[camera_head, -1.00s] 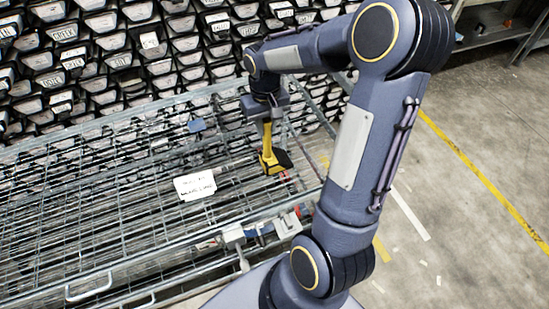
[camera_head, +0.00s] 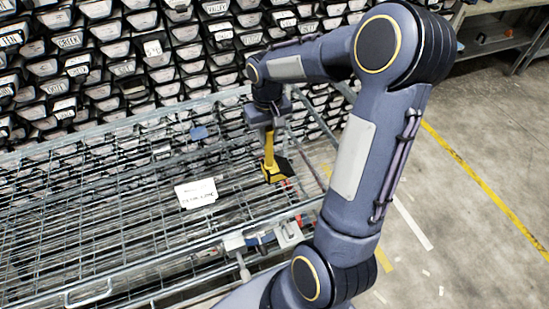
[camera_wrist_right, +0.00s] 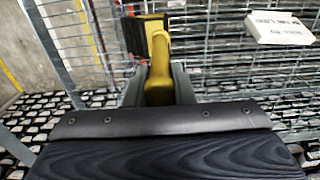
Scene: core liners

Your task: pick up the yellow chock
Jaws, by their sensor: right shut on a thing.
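The yellow chock (camera_head: 270,158), with a black wedge-like foot and an upright yellow handle, is in the wire-mesh cart (camera_head: 105,181). My right gripper (camera_head: 268,128) is above the foot, shut on the handle. In the right wrist view the yellow handle (camera_wrist_right: 158,82) runs between the two fingers of my right gripper (camera_wrist_right: 158,70), with the black and yellow foot beyond. I cannot tell whether the foot touches the mesh. My left gripper is not in view.
A small blue piece (camera_head: 199,132) is at the back rail. Grey and red clamp-like parts (camera_head: 285,232) sit at the front rail. Racks of labelled bins (camera_head: 120,45) stand behind; open floor (camera_head: 470,200) lies right.

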